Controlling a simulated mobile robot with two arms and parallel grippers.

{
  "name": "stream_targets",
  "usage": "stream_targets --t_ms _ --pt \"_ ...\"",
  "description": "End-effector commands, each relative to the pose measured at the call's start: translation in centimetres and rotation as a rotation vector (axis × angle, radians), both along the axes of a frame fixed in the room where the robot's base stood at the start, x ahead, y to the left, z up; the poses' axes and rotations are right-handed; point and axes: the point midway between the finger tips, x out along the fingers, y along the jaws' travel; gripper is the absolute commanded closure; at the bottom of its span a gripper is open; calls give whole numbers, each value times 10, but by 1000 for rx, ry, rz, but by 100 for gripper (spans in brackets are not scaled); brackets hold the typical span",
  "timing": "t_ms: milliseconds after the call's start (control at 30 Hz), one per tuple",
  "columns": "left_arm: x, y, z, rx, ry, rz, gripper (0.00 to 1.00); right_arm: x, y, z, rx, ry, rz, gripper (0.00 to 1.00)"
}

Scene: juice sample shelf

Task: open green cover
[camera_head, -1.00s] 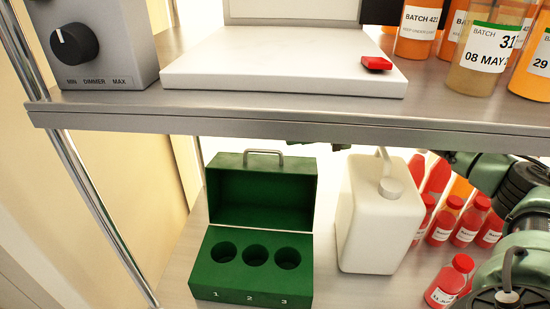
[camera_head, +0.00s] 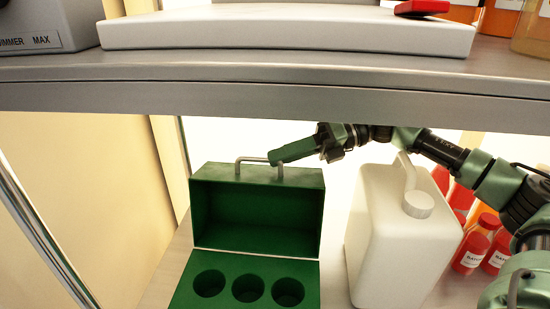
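The green box stands on the lower shelf with its green cover (camera_head: 257,215) raised upright at the back. Its front block (camera_head: 205,303) shows three round empty holes. A grey metal handle (camera_head: 240,163) sits on top of the cover. My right gripper (camera_head: 275,160) comes in from the right, behind the white jug, and its green fingertip is at the right part of the handle. I cannot tell whether it touches the handle or whether the fingers are apart. My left gripper is not in view.
A white jug (camera_head: 395,240) stands right of the box, close to my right arm. Red bottles (camera_head: 472,250) stand farther right. The upper shelf edge (camera_head: 300,100) runs across above the box. A white slab (camera_head: 290,35) with a red piece (camera_head: 422,7) lies on it.

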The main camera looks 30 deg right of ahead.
Motion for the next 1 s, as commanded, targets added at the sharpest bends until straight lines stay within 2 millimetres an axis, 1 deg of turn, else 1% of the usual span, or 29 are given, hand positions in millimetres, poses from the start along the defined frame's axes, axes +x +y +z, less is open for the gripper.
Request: stream_targets --t_ms 33,167,433,467,500,533,1000 --pt "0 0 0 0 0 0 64 1 5 -1 1 -1 2 80" --pt "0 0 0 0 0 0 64 4 13 -3 1 0 1 80" --pt "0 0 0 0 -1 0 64 5 15 -4 0 1 0 80" --pt "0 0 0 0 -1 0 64 5 15 -4 0 1 0 86" --pt "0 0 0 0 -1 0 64 5 15 -4 0 1 0 97" --pt "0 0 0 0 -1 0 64 5 15 -4 1 1 -1 100" --pt "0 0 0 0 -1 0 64 5 14 -4 1 1 -1 100"
